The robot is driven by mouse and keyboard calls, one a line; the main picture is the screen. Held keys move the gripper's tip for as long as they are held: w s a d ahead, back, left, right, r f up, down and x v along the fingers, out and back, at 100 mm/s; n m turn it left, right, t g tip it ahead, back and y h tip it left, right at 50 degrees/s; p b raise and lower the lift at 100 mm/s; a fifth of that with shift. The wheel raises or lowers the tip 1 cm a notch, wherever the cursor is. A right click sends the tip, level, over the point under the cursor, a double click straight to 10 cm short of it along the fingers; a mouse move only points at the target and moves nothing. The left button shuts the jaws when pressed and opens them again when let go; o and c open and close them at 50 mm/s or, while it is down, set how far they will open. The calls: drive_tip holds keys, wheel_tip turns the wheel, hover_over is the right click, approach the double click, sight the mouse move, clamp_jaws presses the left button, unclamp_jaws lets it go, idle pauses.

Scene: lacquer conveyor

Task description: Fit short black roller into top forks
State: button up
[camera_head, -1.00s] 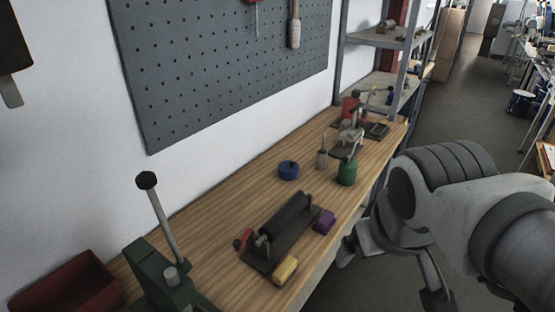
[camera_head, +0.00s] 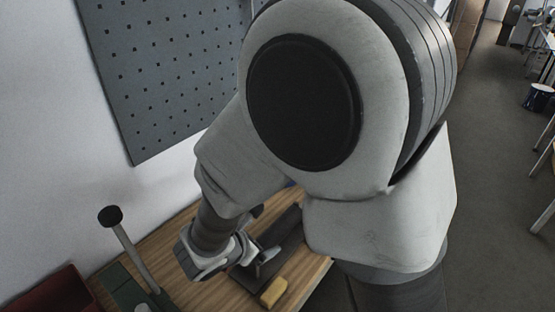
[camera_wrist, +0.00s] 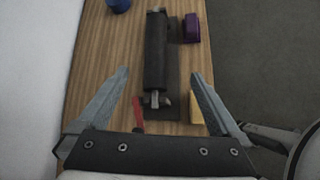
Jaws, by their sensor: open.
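A black roller (camera_wrist: 155,55) lies lengthwise on a dark base plate (camera_wrist: 173,95) in the wrist view. Small metal pieces show at its near and far ends; I cannot tell whether these are the top forks or how the roller sits in them. My gripper (camera_wrist: 160,73) is open and empty, its fingers spread to either side of the roller's near half. It appears above the roller and apart from it. In the head view my arm hides most of the roller and base.
A yellow block (camera_wrist: 195,110) and a red handle-like piece (camera_wrist: 138,115) are by the near end. A purple block (camera_wrist: 191,28) stands to the right, a blue round object (camera_wrist: 118,5) at the far left. A green tool with a lever (camera_head: 125,245) stands at left, near the wall.

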sight(273, 233)
drive_tip(key=shift+n, duration=0.4)
drive_tip(key=x, duration=0.8)
drive_tip(key=a+x, duration=0.1)
drive_tip(key=x, duration=0.3)
drive_tip(key=shift+f, duration=0.5)
drive_tip(key=shift+a+p+x, duration=0.15)
drive_tip(key=shift+p+x, duration=0.2)
drive_tip(key=shift+x, duration=0.95)
drive_tip(key=shift+a+p+x, duration=0.1)
drive_tip(key=shift+p+x, duration=0.2)
drive_tip(key=shift+x, duration=1)
drive_tip(key=shift+s+f, duration=0.1)
drive_tip(key=shift+f, duration=0.1)
clamp_jaws()
